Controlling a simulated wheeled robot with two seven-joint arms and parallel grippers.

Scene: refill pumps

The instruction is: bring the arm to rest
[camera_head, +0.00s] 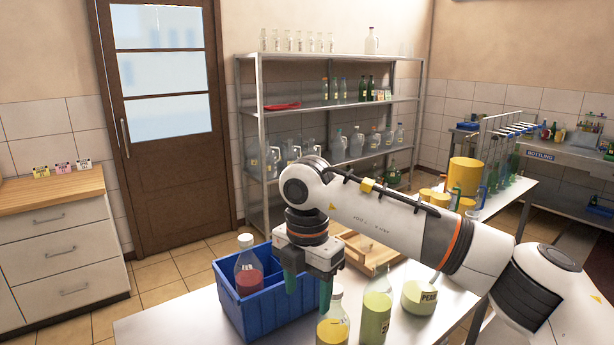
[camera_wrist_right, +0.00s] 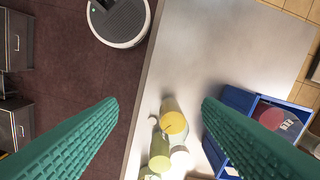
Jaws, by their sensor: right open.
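My right arm reaches in from the right over the white table (camera_head: 170,325). Its gripper (camera_head: 308,288) points down with two green fingers spread apart, nothing between them. In the head view the fingers are in front of the right part of the blue crate (camera_head: 262,316). In the wrist view the open fingers (camera_wrist_right: 159,103) frame the table edge, with the blue crate (camera_wrist_right: 238,98) partly behind the right finger. My left gripper is not in view.
A bottle with red contents (camera_head: 247,270) stands in the crate. A yellow bottle (camera_head: 333,330), a pale green bottle (camera_head: 375,315) and a labelled jug (camera_head: 419,297) stand close right of the gripper. A wooden tray (camera_head: 385,257) lies behind. The table's front left is clear.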

